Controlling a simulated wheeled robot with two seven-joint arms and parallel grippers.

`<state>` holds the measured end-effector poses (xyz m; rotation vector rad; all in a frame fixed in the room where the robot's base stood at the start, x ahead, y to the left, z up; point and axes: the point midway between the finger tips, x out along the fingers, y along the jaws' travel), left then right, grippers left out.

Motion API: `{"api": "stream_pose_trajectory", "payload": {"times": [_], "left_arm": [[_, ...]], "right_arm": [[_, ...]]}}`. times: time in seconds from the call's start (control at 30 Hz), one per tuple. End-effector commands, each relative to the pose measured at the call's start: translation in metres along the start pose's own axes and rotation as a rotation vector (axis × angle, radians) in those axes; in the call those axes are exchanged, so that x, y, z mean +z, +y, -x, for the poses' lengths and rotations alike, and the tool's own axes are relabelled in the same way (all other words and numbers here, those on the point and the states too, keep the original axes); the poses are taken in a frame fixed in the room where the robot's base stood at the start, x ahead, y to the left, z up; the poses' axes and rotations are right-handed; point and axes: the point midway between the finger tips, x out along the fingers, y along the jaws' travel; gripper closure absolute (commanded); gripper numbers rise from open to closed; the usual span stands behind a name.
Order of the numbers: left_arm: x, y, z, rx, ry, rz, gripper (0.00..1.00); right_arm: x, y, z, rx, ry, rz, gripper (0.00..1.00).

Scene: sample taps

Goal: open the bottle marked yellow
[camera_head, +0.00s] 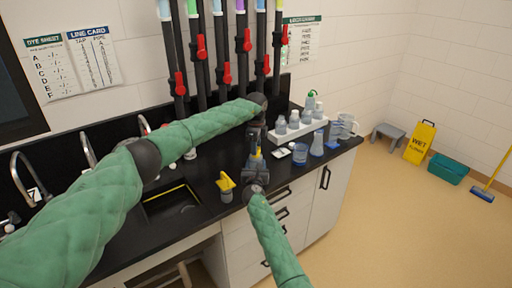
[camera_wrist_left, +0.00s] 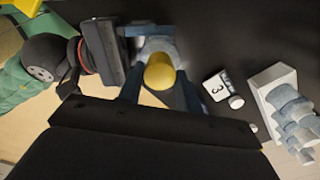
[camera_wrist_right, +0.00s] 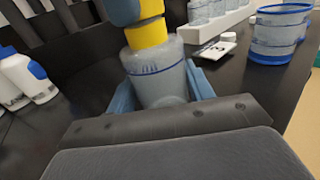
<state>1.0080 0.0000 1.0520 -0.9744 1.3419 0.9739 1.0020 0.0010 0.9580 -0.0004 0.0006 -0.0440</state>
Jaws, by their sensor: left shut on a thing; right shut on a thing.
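A translucent bottle (camera_wrist_right: 158,72) with a yellow cap (camera_wrist_right: 147,33) stands upright at the counter's front. My right gripper (camera_head: 256,168) is shut around the bottle's body, and its blue fingers show either side of it in the right wrist view (camera_wrist_right: 165,88). My left gripper (camera_head: 257,142) comes from above and is shut on the cap. The left wrist view shows the yellow cap (camera_wrist_left: 159,72) between the left fingers (camera_wrist_left: 158,88). The cap sits at the bottle's top; whether it is loosened cannot be told. The bottle's marking is not readable.
A white rack (camera_head: 300,130) of several bottles, a blue-banded beaker (camera_head: 300,155) and a white card marked 3 (camera_wrist_left: 217,86) lie to the right. A yellow-topped item (camera_head: 226,186) stands near the front edge, beside the sink (camera_head: 172,201). Pipes with red valves (camera_head: 227,72) stand behind.

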Motion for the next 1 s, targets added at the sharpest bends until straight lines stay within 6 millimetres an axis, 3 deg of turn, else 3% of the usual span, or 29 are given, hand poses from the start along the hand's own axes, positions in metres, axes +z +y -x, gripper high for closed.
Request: {"api": "stream_pose_trajectory", "payload": {"times": [0.2,1.0], "left_arm": [[0.0017,-0.0010,0.0012,-0.003,-0.001,0.168,0.93],[0.0020,-0.0010,0.0050,-0.003,-0.001,0.165,0.93]], "right_arm": [[-0.0012,0.0005,0.0008,0.000,0.001,-0.001,1.00],[-0.0013,-0.0012,0.0000,-0.002,0.002,0.000,1.00]]}}
